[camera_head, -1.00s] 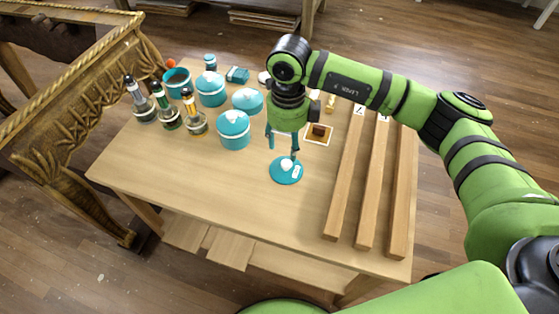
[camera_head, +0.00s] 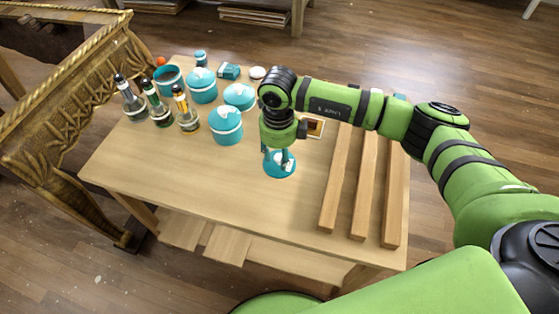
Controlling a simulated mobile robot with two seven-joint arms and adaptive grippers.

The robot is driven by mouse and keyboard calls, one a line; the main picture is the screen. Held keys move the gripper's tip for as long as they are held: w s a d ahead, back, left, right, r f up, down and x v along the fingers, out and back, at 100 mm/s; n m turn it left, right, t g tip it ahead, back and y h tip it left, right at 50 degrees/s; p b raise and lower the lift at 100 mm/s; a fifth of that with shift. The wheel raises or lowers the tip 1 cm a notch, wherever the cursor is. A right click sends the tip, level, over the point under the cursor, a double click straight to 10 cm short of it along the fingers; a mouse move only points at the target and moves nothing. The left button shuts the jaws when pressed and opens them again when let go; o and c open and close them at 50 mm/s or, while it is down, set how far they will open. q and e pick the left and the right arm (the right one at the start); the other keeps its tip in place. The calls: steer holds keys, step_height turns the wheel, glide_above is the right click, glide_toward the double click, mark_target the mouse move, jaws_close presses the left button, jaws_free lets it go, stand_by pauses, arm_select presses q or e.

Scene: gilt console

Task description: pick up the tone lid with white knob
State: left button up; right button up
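The teal lid (camera_head: 272,174) with a white knob lies flat on the bare table, near the middle. My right gripper (camera_head: 279,162) points straight down over it, with its fingers low around the knob. The fingers look apart, on either side of the knob, and part of the knob and the lid's far side are hidden by the gripper. I see no lift of the lid off the table. My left gripper is not in view.
Teal lidded pots (camera_head: 226,126) and an open teal pot (camera_head: 168,82) stand behind to the left, beside several bottles (camera_head: 187,112). Long wooden bars (camera_head: 365,185) lie to the right. A gilt console (camera_head: 70,90) borders the table's left. The table's front left (camera_head: 170,180) is clear.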

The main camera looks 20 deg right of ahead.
steer(key=c, duration=0.4)
jaws_close()
